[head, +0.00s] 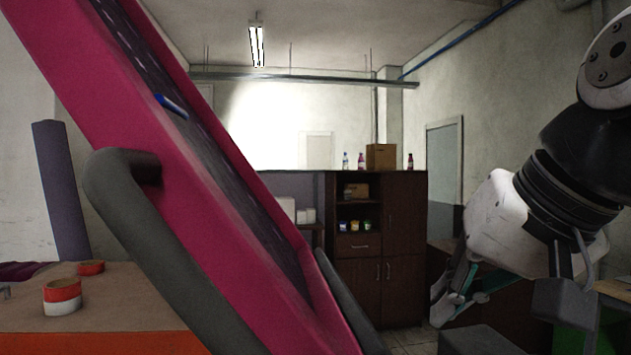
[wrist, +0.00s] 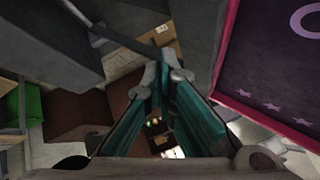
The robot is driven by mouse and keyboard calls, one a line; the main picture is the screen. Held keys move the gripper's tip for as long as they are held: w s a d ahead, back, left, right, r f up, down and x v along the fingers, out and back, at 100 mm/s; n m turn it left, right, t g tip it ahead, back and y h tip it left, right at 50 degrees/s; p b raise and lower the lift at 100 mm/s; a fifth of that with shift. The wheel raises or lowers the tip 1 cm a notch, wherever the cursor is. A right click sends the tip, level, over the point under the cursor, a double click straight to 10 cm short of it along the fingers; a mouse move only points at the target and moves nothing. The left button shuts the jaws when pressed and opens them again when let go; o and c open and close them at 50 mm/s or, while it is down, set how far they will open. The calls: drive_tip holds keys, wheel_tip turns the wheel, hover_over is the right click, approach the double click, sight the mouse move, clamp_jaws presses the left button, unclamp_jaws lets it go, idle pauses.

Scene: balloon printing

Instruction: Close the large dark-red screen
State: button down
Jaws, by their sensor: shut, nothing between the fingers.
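The large dark-red screen (head: 200,180) stands tilted open across the left and middle of the head view. A thick grey handle (head: 150,235) runs along its near side. Its dark panel with pale stars (wrist: 280,75) and magenta frame show at the right of the wrist view. My gripper (head: 447,303) hangs at the right of the head view, to the right of the screen and apart from it. In the wrist view my gripper (wrist: 163,72) has its teal fingers together at the tips, with nothing between them.
A table (head: 115,290) at the lower left holds red and white tape rolls (head: 62,297). A purple roll (head: 60,190) leans on the wall behind. A dark brown cabinet (head: 405,215) with bottles and a cardboard box (head: 381,157) stands at the back.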

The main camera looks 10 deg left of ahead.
drive_tip(key=w+a+r+y+b, duration=0.2)
drive_tip(key=w+a+r+y, duration=0.2)
drive_tip(key=a+r, duration=0.45)
drive_tip(key=w+a+r+y+b, duration=0.2)
drive_tip(key=w+a+r+y, duration=0.3)
drive_tip(key=r, duration=0.6)
drive_tip(key=h, duration=0.2)
approach(230, 180)
drive_tip(key=shift+w+a+f+t+p, duration=0.15)
drive_tip(key=shift+w+a+f+p, duration=0.1)
drive_tip(key=shift+w+a, duration=0.25)
drive_tip(key=shift+w+a+f+t+p, duration=0.15)
drive_tip(key=shift+w+a+f, duration=0.15)
drive_tip(key=shift+w+a, duration=0.2)
drive_tip(key=shift+s+a+f, duration=0.15)
drive_tip(key=shift+a+f, duration=0.35)
drive_tip(key=shift+a, duration=0.2)
drive_tip(key=shift+f, duration=0.1)
